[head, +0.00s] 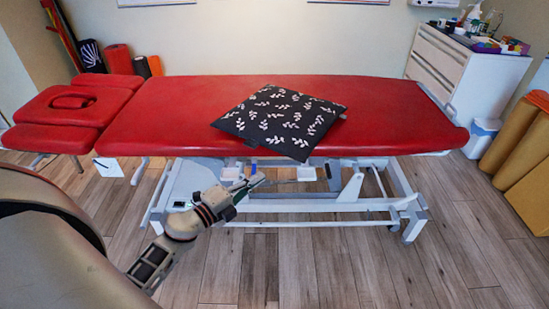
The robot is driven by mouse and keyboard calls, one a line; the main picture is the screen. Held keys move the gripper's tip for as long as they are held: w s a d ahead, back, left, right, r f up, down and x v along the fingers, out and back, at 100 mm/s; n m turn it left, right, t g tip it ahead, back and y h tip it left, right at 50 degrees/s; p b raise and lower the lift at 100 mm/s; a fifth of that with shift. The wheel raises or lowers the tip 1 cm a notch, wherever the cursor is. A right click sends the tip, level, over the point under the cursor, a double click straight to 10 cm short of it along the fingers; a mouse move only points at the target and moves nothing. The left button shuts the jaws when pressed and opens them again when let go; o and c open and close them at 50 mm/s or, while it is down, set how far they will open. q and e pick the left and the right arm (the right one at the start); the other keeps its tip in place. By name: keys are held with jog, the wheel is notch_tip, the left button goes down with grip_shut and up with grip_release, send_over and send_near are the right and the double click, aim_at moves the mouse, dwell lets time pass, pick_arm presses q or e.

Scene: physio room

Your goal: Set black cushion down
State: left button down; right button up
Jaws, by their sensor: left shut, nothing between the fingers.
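The black cushion (279,119) with a white leaf pattern lies flat on the red treatment table (385,114), a little right of its middle. Its near corner reaches the table's front edge. My left gripper (254,184) is below and in front of that edge, apart from the cushion. Its fingers are closed together with nothing between them. My right gripper is not in the picture.
The table's white frame (330,205) stands on a wooden floor with free room in front. A white drawer cabinet (452,65) stands at the back right, with a small bin (482,138) and brown rolls (521,150) beside it. Rolled mats (118,60) stand at the back left.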

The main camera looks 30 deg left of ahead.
aim_at(275, 133)
pick_arm(q)
jog(key=a+x, duration=0.1)
jog(key=x, duration=0.6)
jog(key=a+b+x, duration=0.1)
jog(key=x, duration=0.3)
jog(key=shift+w+a, duration=0.3)
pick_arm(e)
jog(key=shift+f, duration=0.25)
pick_arm(q)
jog(key=w+a+b, duration=0.1)
jog(key=w+a, duration=0.1)
jog(key=w, duration=0.1)
jog(key=w+a+b, duration=0.1)
jog(key=w+a, duration=0.1)
jog(key=w, duration=0.1)
jog(key=w+a, duration=0.2)
jog(key=w, duration=0.2)
jog(key=shift+a+f+b, duration=0.1)
jog(key=shift+f+b, duration=0.2)
jog(key=shift+b, duration=0.1)
jog(key=shift+w+a+r, duration=0.25)
jog(key=shift+w+a, duration=0.1)
jog(key=shift+w, duration=0.2)
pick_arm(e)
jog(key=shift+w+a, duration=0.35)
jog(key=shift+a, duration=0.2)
